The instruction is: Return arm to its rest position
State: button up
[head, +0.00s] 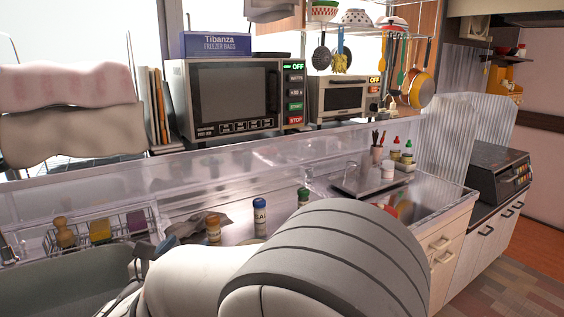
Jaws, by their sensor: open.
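My own arm fills the lower middle of the head view, with a large grey banded link in front and a white link running to the left. Thin dark cable-like parts show at its left end, over the sink. I cannot make out my gripper or its fingertips in this view. No held object shows. The arm hides part of the counter behind it.
A grey sink basin (60,285) lies at lower left, with a wire rack (97,237) behind it. A microwave (235,95) and toaster oven (345,97) stand on the shelf above. Floor (490,275) shows at right.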

jog(key=s+d+r+m+g+h+p, duration=0.15)
jog(key=d+m+g+p, duration=0.45)
jog(key=d, duration=0.7)
jog(key=d+r+m+g+h+p, duration=0.1)
jog(key=d+m+g+h, duration=0.25)
jog(key=d+m, duration=0.75)
jog(key=s+d+r+m+g+y+p, duration=0.2)
jog(key=s+d+m+y+p, duration=0.2)
jog(key=s+m, duration=0.3)
jog(key=s+d+r+m+g+y+p, duration=0.2)
jog(key=s+d+m+g+y+p, duration=0.1)
jog(key=s+d+m, duration=0.4)
jog(key=m+y+p, duration=0.1)
jog(key=m+p, duration=0.1)
jog(key=shift+s+m, duration=0.3)
